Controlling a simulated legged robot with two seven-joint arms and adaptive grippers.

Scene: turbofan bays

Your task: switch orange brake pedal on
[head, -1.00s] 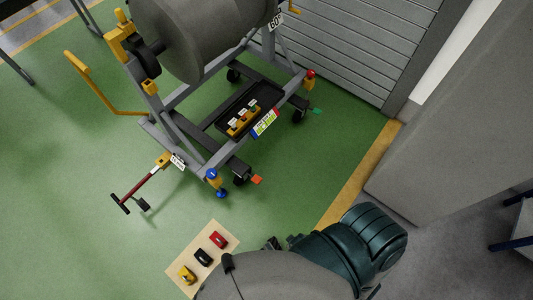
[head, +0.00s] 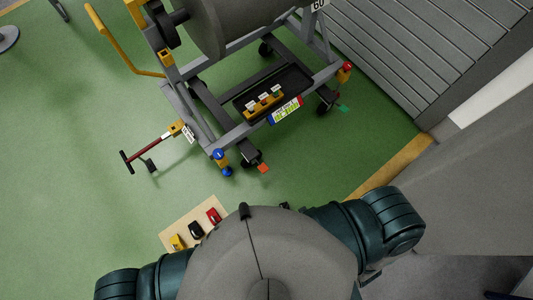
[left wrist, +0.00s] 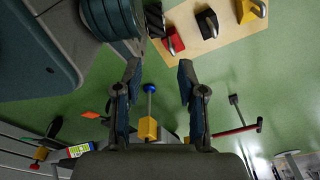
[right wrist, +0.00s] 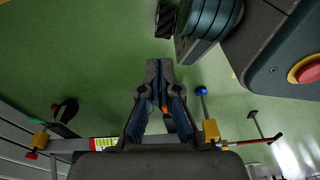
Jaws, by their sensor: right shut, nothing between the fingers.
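The orange brake pedal (head: 263,168) sticks out beside the caster at the near corner of the grey engine stand (head: 236,133). It also shows in the left wrist view (left wrist: 91,115), left of the fingers. In the right wrist view a small orange patch (right wrist: 166,109) shows between the finger bases, partly hidden by them. My left gripper (left wrist: 158,75) is open and empty, with green floor between its fingers. My right gripper (right wrist: 160,64) is shut and empty. Neither gripper touches the pedal visibly. Both grippers are hidden in the head view.
A green pedal (head: 343,107) is at another caster. A blue-topped post (head: 219,156) and a red tow bar (head: 150,148) stand left of the orange pedal. A board (head: 178,228) with red, black and yellow items lies near me. A shutter (head: 385,55) is at right.

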